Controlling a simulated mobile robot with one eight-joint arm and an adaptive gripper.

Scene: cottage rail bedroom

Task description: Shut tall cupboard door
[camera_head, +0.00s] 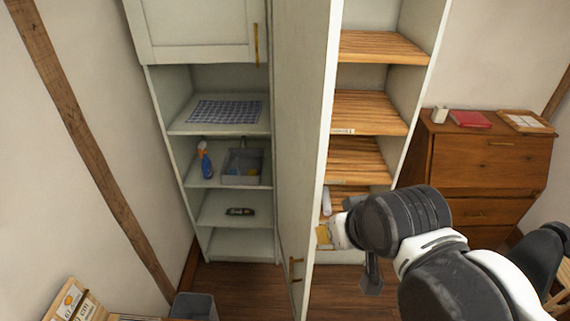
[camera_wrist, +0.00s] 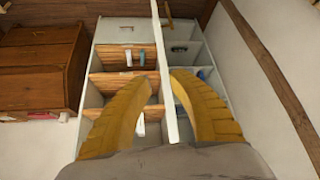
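The tall cupboard (camera_head: 418,90) has wooden shelves, and its tall white door (camera_head: 303,120) stands wide open, seen nearly edge-on in the head view. A brass handle (camera_head: 295,268) is low on the door. In the wrist view the door's edge (camera_wrist: 164,60) runs between the two yellow fingers of my gripper (camera_wrist: 162,80). The fingers are apart, one on each side of the edge. In the head view my gripper (camera_head: 324,235) is just right of the door's edge, and its far finger is hidden. I cannot tell whether a finger touches the door.
Left of the door is an open shelf unit (camera_head: 225,207) with a spray bottle (camera_head: 205,160) and a grey bin (camera_head: 242,166). A wooden bureau (camera_head: 487,165) stands at the right. A grey basket (camera_head: 193,306) is on the floor at lower left. Some wooden floor is bare.

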